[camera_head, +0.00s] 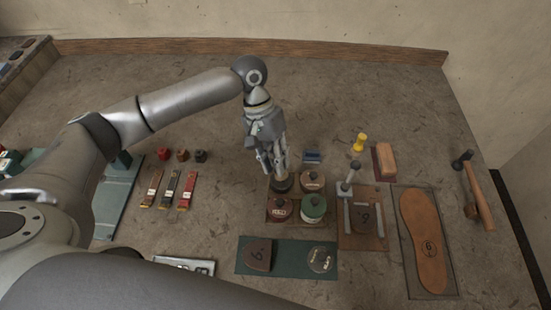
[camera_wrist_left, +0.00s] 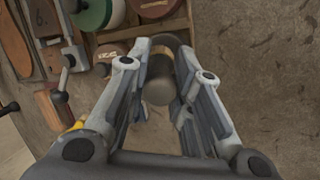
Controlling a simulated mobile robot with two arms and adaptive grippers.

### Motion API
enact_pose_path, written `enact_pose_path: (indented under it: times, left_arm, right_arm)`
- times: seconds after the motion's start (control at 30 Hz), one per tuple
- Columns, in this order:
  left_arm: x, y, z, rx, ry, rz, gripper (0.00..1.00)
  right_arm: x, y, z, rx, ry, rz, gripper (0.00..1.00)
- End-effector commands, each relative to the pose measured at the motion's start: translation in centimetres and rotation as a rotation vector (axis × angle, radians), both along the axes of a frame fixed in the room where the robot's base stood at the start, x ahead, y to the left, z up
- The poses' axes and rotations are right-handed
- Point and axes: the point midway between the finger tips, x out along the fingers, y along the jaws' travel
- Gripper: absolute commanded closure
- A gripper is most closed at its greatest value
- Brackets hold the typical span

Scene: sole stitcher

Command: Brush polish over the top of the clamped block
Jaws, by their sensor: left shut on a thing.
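The block marked with a digit (camera_head: 366,217) lies on a brown board (camera_head: 349,240) between pale metal clamp bars, right of centre in the head view. The clamp handle (camera_head: 349,178) stands at the board's back. My left gripper (camera_head: 279,170) points down at the back left cell of a wooden tray (camera_head: 296,221). It is shut on a dark, rounded tool with a tan band (camera_wrist_left: 159,72), seen between the fingers in the wrist view. The tool's dark base (camera_head: 282,184) shows below the fingers; I cannot tell whether it still rests in the tray. My right gripper is not in view.
Brown (camera_head: 312,180), red (camera_head: 279,208) and green (camera_head: 313,206) tins fill the tray's other cells. A green mat (camera_head: 286,266) lies in front. A yellow knob (camera_head: 360,142), wooden block (camera_head: 384,161), hammer (camera_head: 478,193) and sole (camera_head: 425,236) are beyond the clamp.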

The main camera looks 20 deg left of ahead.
Motion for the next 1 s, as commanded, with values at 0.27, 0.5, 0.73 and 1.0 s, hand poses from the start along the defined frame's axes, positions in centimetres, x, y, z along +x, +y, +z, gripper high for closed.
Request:
enact_pose_path:
  times: [0.27, 0.5, 0.73, 1.0]
  left_arm:
    - [0.0, 0.0, -0.3, 0.0, 0.0, 0.0, 0.97]
    - [0.0, 0.0, -0.6, 0.0, 0.0, 0.0, 0.97]
    - [0.0, 0.0, -0.8, -0.001, 0.0, 0.0, 0.97]
    - [0.0, 0.0, -1.1, -0.001, 0.0, 0.0, 0.97]
  right_arm:
    - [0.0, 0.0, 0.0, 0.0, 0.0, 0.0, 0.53]
    - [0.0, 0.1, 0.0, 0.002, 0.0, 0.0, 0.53]
    - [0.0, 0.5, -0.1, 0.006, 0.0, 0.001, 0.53]
    - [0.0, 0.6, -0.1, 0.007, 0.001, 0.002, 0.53]
